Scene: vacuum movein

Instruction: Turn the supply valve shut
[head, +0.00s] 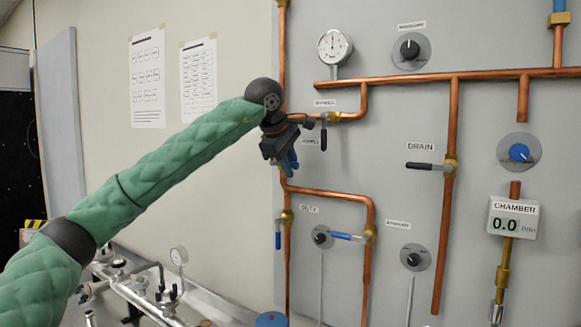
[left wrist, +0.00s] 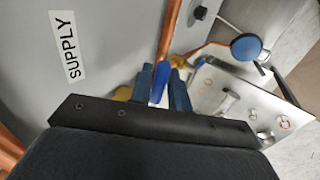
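The supply valve's blue lever handle (left wrist: 159,84) shows in the left wrist view, beside a copper pipe (left wrist: 168,30) and near the SUPPLY label (left wrist: 66,46). Brass of a valve body shows behind the fingers. My left gripper (head: 289,162) is at the vertical copper pipe on the panel's left edge in the head view. Its two darker blue fingers (left wrist: 161,88) stand close on either side of the handle, with little or no gap. The gripper looks shut on it. The gripper hides most of this valve in the head view. My right gripper is not in view.
A black-handled valve (head: 324,132) sits just right of the gripper. A lower blue lever (head: 278,240) hangs on the same pipe, with another blue lever (head: 347,237) right of it. The DRAIN lever (head: 420,166) is farther right. Pump equipment (head: 150,285) stands below.

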